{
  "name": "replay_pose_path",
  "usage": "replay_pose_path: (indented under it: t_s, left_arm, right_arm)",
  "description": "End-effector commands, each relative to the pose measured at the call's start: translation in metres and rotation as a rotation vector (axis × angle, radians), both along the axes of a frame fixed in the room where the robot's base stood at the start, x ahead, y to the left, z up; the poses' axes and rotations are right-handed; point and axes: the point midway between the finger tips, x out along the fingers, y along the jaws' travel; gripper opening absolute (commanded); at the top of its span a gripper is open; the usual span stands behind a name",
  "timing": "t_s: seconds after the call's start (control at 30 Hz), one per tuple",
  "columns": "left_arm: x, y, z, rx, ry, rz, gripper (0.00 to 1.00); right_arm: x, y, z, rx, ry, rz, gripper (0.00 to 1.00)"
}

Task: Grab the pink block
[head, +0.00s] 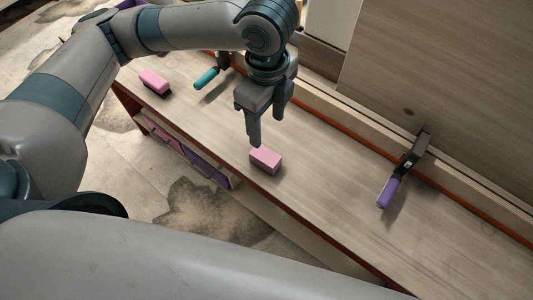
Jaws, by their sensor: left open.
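A pink block (265,160) lies on the wooden bench top (330,205), close to its front edge. My left gripper (266,130) points down just above and behind this block, with its fingers apart and nothing between them. The fingertips look clear of the block, though the exact gap is hard to judge. A second pink block (154,81) with a dark underside lies farther left on the bench. My right gripper is out of view.
A clamp with a purple handle (389,192) sits at the bench's back rail on the right. A teal handle (206,78) lies left of my gripper. A tall wooden panel (440,80) stands behind. Shelves with pink and purple items show below the front edge.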

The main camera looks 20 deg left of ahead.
Motion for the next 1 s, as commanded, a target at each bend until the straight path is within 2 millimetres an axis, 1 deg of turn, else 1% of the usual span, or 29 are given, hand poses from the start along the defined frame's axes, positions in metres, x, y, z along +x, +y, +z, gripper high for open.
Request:
replay_pose_path:
  t_s: [0.3, 0.47, 0.67, 1.0]
  left_arm:
    - [0.0, 0.0, -0.001, -0.001, -0.001, 0.001, 0.57]
    - [0.0, 0.0, -0.012, -0.001, 0.003, 0.003, 0.57]
    - [0.0, 0.0, -0.042, -0.001, 0.004, 0.004, 0.57]
    - [0.0, 0.0, -0.101, -0.002, 0.002, 0.002, 0.57]
  right_arm:
    - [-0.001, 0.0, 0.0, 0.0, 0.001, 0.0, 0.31]
    - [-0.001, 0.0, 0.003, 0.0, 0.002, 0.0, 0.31]
    - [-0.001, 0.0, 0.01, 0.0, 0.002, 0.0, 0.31]
    - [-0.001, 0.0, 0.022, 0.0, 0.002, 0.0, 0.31]
